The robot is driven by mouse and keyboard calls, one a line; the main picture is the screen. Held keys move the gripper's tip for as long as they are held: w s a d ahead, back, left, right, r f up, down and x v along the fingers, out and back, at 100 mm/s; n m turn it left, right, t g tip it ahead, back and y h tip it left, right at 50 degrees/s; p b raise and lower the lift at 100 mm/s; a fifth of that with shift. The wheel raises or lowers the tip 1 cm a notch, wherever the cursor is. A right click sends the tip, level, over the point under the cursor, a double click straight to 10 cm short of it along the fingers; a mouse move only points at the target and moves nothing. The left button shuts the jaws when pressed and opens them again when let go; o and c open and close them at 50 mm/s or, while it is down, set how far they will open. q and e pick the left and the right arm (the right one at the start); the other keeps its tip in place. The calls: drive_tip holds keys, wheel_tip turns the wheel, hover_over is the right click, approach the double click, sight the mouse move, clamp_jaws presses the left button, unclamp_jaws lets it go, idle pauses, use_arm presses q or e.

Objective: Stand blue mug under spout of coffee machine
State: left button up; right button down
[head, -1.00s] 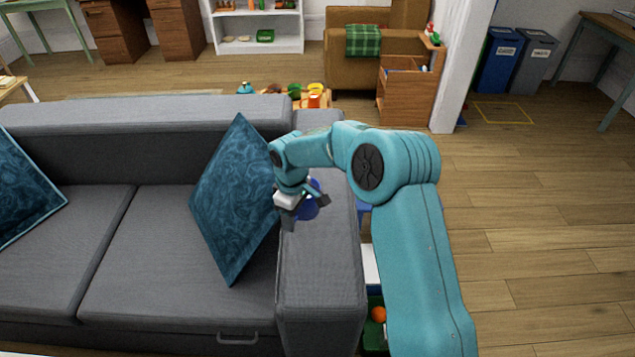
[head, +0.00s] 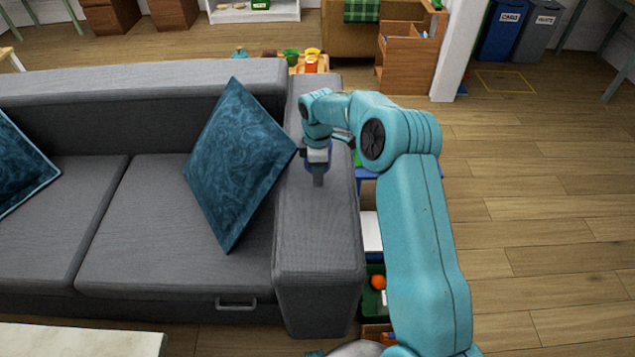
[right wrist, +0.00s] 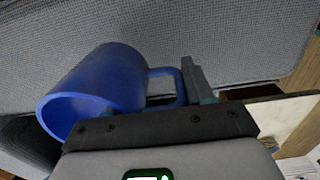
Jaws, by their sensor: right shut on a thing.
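The blue mug (right wrist: 115,82) shows large in the right wrist view, with its open rim to the left and its handle to the right, at the gripper's fingers. In the head view only a little blue of it shows behind my right gripper (head: 318,172), above the grey sofa armrest. My right gripper, also in the right wrist view (right wrist: 188,85), is shut on the mug. I cannot tell whether the mug touches the armrest. My left gripper and the coffee machine are not in view.
The grey sofa (head: 150,235) with blue cushions (head: 238,165) fills the left. A green bin (head: 373,300) with an orange ball stands right of the armrest (head: 318,245). A pale tabletop (head: 80,340) is at the front left. Wooden floor (head: 540,200) is clear at right.

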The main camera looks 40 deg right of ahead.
drive_tip(key=shift+f, duration=2.8)
drive_tip(key=shift+c, duration=2.2)
unclamp_jaws()
